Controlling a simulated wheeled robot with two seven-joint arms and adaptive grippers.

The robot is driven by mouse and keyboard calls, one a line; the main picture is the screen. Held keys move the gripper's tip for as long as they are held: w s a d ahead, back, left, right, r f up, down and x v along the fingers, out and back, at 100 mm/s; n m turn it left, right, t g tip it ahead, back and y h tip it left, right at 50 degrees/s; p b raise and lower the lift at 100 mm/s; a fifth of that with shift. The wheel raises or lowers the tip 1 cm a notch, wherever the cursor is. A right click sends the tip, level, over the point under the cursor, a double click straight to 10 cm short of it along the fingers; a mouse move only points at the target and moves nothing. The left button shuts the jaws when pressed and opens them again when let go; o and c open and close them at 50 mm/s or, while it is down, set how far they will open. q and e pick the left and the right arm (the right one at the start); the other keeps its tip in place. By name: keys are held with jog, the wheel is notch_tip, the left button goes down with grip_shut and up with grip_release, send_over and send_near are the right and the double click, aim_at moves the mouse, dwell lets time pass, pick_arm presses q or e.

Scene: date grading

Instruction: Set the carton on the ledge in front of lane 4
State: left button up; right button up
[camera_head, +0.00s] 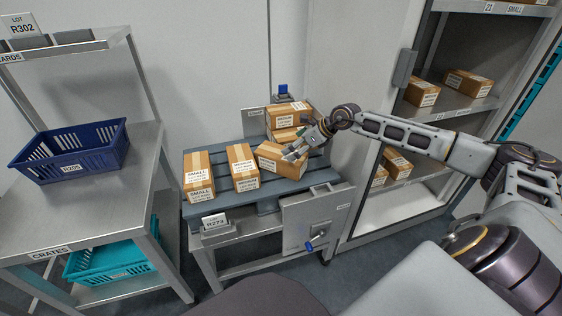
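One carton (198,177) is at the left, one (243,167) in the middle, and one (280,161) at the right, turned at an angle. Two more cartons (290,115) are stacked behind it. My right gripper (296,152) comes in from the right, its fingers at the angled carton's upper right side. Whether they grip it is not clear. My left gripper is out of view. I cannot make out a lane 4 label or its ledge.
A steel rack (440,112) at the right holds cartons (422,93) on its shelves. A steel table (85,215) at the left bears a navy crate (72,152), with a teal crate (115,262) below. A metal panel (312,217) stands at the pallet's front right.

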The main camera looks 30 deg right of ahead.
aim_at(281, 160)
jog(key=shift+x, duration=0.9)
jog(key=shift+w+a+f, duration=0.1)
jog(key=shift+w+f, duration=0.1)
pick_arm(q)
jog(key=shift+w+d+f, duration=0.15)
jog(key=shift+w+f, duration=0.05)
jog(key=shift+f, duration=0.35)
pick_arm(e)
jog(key=shift+f, duration=0.1)
pick_arm(q)
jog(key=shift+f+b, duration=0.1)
jog(key=shift+b, duration=0.2)
pick_arm(e)
jog(key=shift+w+a+f, duration=0.1)
jog(key=shift+w, duration=0.05)
jog(key=shift+b+x, duration=0.3)
jog(key=shift+x, duration=0.45)
jog(key=shift+w+a+f, duration=0.2)
jog(key=shift+w+f, duration=0.25)
jog(key=shift+b+x, duration=0.5)
jog(key=shift+x, duration=0.55)
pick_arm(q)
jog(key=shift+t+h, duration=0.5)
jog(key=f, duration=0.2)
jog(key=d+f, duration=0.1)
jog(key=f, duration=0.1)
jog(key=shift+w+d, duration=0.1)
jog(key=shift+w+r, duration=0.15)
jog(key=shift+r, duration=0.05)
